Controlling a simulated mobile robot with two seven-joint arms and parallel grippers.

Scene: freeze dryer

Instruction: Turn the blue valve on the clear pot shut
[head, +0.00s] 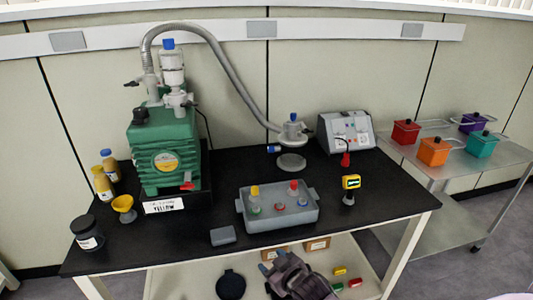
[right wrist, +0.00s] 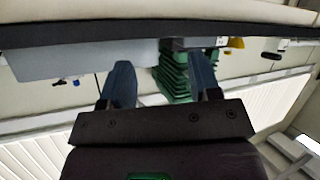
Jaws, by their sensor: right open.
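The clear pot (head: 291,161) stands at the back middle of the black table, under a grey lid (head: 294,132) joined to the ribbed hose. The blue valve (head: 273,149) sticks out at the pot's left side; its exact angle is too small to tell. My right gripper (head: 273,260) is low at the front edge of the table, well apart from the pot. In the right wrist view its two blue-grey fingers (right wrist: 163,83) are spread and empty. The pot and valve cannot be made out clearly there. My left gripper is not in view.
A green pump (head: 163,155) stands at the left. A grey control box (head: 346,131) is right of the pot. A cart (head: 450,165) holds coloured boxes.

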